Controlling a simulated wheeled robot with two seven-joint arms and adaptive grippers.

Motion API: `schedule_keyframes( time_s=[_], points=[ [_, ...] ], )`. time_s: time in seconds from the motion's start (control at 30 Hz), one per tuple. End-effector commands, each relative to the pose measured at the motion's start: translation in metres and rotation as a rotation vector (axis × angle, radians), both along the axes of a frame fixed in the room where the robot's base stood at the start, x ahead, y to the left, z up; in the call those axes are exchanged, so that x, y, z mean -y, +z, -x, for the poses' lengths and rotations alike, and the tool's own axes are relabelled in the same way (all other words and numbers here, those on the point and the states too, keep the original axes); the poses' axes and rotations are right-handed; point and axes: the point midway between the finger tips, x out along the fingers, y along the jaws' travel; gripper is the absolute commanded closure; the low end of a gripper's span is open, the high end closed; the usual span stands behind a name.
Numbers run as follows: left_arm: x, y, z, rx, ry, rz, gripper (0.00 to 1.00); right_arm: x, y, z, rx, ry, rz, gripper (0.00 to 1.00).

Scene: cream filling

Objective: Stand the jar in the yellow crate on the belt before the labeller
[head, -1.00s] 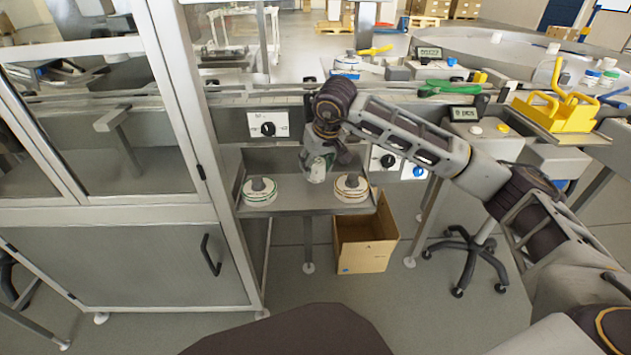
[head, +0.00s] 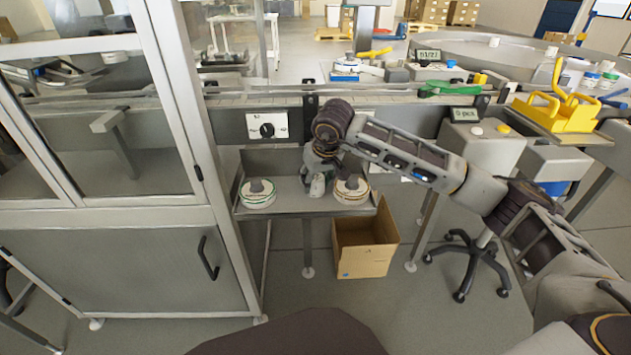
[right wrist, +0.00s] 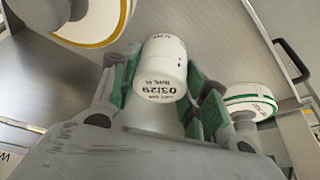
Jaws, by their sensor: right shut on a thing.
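My right gripper (head: 318,184) is shut on a small white jar (right wrist: 162,68). In the right wrist view, the jar sits between the green finger pads, with a printed date and text facing the camera. In the head view, the jar (head: 317,187) is small and partly hidden by the fingers, at the shelf between two reels; I cannot tell whether it touches the shelf. My left gripper is not in view.
A green-ringed reel (head: 258,199) and an orange-ringed reel (head: 351,195) flank the jar on the metal shelf (head: 300,207). A cardboard box (head: 364,257) stands below. A glazed cabinet (head: 110,200) closes off the left. A wheeled chair base (head: 470,262) stands lower right.

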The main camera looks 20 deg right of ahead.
Motion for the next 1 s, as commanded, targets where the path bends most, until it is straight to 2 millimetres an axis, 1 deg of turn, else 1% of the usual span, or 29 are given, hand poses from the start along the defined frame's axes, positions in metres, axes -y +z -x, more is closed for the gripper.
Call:
schedule_keyframes(
  time_s=[0.2, 0.43, 0.47, 0.5, 0.53, 1.0],
  points=[
    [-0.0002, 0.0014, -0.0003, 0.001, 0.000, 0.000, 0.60, 0.0000, 0.0013, -0.0002, 0.001, 0.000, 0.000, 0.80],
    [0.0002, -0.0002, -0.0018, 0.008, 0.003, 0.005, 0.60, 0.0001, -0.0020, -0.0002, 0.001, 0.000, 0.000, 0.80],
    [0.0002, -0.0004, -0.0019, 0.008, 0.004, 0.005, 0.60, 0.0001, -0.0021, -0.0001, 0.001, 0.000, 0.000, 0.52],
    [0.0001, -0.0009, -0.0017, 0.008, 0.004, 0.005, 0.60, 0.0001, -0.0019, -0.0001, 0.001, 0.000, 0.000, 0.47],
    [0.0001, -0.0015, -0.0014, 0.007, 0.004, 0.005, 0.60, 0.0000, -0.0018, -0.0001, 0.001, 0.000, 0.000, 0.46],
    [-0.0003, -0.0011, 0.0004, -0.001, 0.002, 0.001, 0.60, -0.0002, 0.0009, -0.0001, 0.001, 0.000, 0.000, 0.46]
  ],
)
